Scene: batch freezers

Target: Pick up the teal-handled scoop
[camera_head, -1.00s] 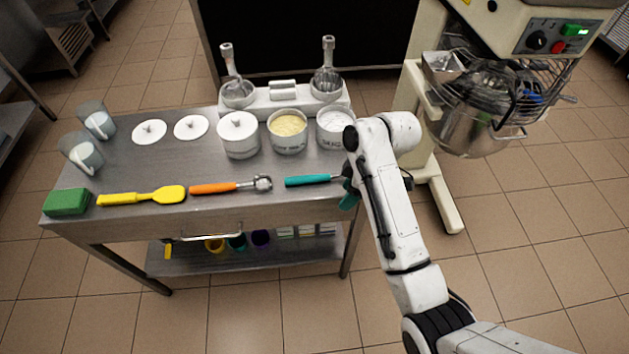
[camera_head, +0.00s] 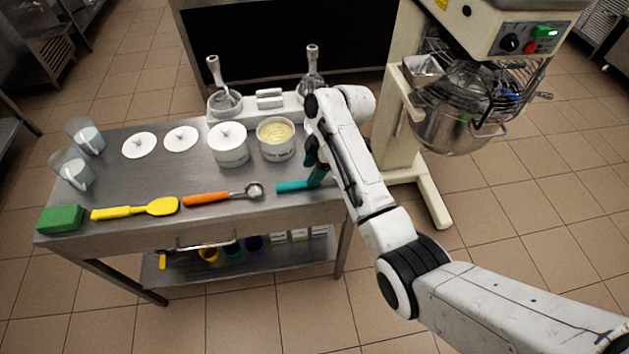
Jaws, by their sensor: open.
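The teal-handled scoop (camera_head: 292,187) lies on the steel table near its front right edge, its handle end pointing left. Its head is hidden behind my arm. My gripper (camera_head: 316,173) is open, with dark and teal parts showing, and hangs over the right part of the teal handle. The picture does not clearly show whether the fingers touch the handle or are just above it.
An orange-handled scoop (camera_head: 222,196) lies to the left, then a yellow spatula (camera_head: 135,209) and a green sponge (camera_head: 60,219). Behind stand a tub of yellow mix (camera_head: 276,139) and a lidded white tub (camera_head: 228,145). A mixer (camera_head: 455,110) stands right of the table.

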